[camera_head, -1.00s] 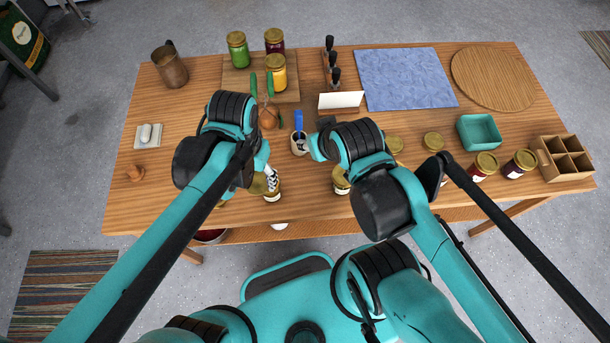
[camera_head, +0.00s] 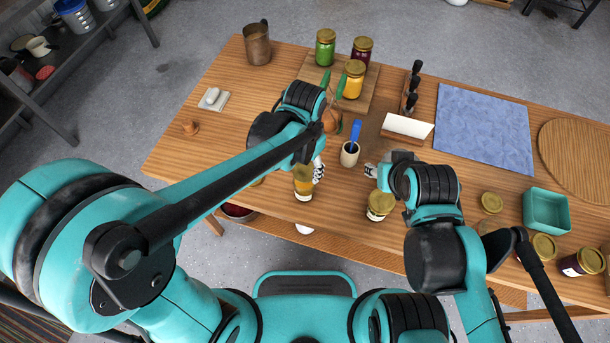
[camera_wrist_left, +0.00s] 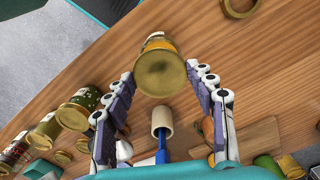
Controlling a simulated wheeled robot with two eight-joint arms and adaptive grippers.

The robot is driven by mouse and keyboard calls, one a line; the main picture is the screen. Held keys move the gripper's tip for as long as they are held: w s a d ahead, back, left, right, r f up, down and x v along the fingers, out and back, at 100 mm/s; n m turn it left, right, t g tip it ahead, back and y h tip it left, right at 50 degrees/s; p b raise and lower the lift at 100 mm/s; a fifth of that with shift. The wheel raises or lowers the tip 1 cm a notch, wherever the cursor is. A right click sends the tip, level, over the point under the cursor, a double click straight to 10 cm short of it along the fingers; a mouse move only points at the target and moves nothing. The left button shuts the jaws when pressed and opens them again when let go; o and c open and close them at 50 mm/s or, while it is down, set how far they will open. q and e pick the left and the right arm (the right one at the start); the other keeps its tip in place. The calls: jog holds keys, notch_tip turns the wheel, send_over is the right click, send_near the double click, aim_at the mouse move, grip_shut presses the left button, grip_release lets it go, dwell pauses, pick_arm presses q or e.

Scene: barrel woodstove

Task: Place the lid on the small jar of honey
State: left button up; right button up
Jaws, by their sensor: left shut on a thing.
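My left gripper (camera_head: 315,172) is shut on a round gold lid (camera_wrist_left: 160,73), which fills the space between its fingertips in the left wrist view. The small amber honey jar (camera_wrist_left: 155,43) with a pale label shows just behind the lid. In the head view the jar (camera_head: 305,192) stands upright near the table's front edge, with the gold lid over its mouth. I cannot tell whether the lid is fully seated. My right gripper (camera_head: 371,170) is right of the jar, near the dipper cup; its finger opening is unclear.
The cup (camera_head: 349,154) with a blue-handled tool stands behind the jar. Another gold-lidded jar (camera_head: 379,206) is to the right. A gold ring-like piece (camera_wrist_left: 240,6) lies on the table. A board (camera_head: 337,88) with several jars is behind.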

aim_at(305, 171)
pick_arm(q)
notch_tip(305, 171, down, 4)
jog(key=shift+f+b, duration=0.1)
jog(key=shift+b, duration=0.85)
jog(key=shift+f, duration=0.2)
jog(key=o, duration=0.7)
jog(key=shift+r, duration=0.1)
jog(key=shift+r, duration=0.35)
notch_tip(305, 171, up, 12)
jog(key=p, duration=0.4)
